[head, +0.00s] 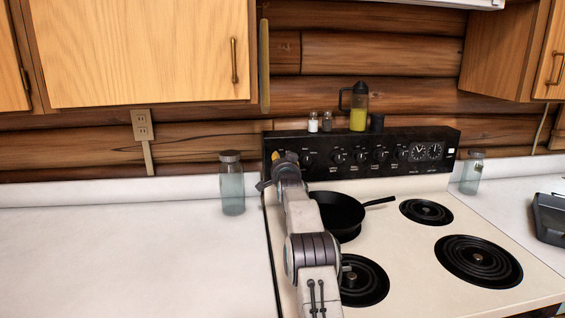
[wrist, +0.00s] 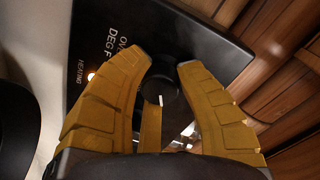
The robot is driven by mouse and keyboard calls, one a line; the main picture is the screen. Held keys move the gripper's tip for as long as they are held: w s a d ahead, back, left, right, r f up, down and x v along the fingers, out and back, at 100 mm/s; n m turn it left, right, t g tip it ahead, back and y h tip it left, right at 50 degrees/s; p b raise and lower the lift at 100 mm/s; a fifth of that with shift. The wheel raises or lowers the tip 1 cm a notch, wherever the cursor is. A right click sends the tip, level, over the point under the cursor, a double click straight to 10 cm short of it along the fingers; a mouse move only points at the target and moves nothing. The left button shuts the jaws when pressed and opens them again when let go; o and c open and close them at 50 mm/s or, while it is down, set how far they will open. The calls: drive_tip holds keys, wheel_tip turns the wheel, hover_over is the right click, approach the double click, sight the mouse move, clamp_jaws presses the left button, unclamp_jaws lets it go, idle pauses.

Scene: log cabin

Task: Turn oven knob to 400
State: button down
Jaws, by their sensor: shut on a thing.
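The black oven knob (wrist: 160,88) shows in the wrist view between my yellow fingers, with a short white mark on its face. My gripper (wrist: 162,64) is shut on it, one finger on each side. White lettering reading "OVEN" and "DEG F" lies beside the knob; the dial numbers are not readable, so I cannot tell its setting. In the head view my gripper (head: 279,158) is at the left end of the black control panel (head: 400,170), and my arm and gripper hide the knob there.
A small light (wrist: 91,76) glows by "HEATING". A black pan (head: 338,212) sits on the back left burner, close to my arm. A glass jar (head: 232,188) stands on the left counter (head: 120,250), which is otherwise clear. An oil bottle (head: 359,105) and shakers stand atop the panel.

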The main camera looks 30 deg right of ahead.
drive_tip(key=shift+w+a+f, duration=0.15)
drive_tip(key=shift+a+f, duration=0.05)
drive_tip(key=shift+f, duration=0.05)
idle(0.3)
drive_tip(key=c, duration=1.1)
unclamp_jaws()
drive_tip(key=shift+w, duration=0.1)
drive_tip(key=shift+o, duration=1.3)
drive_tip(key=shift+r, duration=0.2)
drive_tip(key=shift+s, duration=0.2)
drive_tip(key=v, duration=1.1)
drive_tip(key=shift+s, duration=0.3)
drive_tip(key=shift+a, duration=0.25)
